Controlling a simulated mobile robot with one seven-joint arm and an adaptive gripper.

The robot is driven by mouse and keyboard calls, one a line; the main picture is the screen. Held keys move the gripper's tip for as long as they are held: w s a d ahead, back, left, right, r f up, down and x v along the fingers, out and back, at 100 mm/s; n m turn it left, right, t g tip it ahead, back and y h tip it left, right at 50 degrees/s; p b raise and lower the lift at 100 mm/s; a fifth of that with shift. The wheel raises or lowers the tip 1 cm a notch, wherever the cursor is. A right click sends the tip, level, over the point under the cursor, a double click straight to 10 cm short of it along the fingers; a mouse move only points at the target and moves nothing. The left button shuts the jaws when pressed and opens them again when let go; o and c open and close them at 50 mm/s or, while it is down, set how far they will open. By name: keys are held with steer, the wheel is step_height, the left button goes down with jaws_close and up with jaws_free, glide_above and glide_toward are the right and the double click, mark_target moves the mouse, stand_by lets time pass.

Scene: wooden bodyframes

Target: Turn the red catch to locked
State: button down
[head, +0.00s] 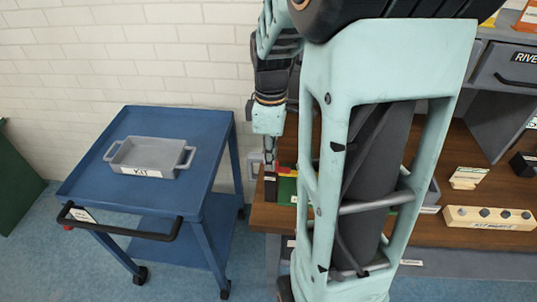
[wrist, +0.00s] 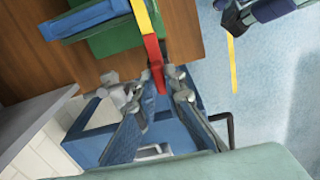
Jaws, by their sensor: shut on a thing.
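The red catch (wrist: 154,55) is a narrow red bar beside a yellow strip and a green panel (wrist: 112,38) in the wrist view. My gripper (wrist: 157,83) is shut on the free end of the catch, with one finger on each side. In the head view my gripper (head: 270,160) points down at the left end of the wooden bench (head: 262,217), next to the green panel (head: 287,188). My arm hides most of the panel there. I cannot read any locked mark.
A blue cart (head: 85,183) with a grey tray (head: 130,153) labelled KIT stands left of the bench. A cream block (head: 490,217) with several round pegs and a small labelled block (head: 467,177) lie on the bench at right. Floor is open in front of the cart.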

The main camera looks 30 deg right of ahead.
steer(key=shift+n, duration=0.3)
stand_by(0.4)
steer(key=c, duration=2)
jaws_free()
step_height(320, 180, up, 12)
steer(key=shift+r, duration=0.1)
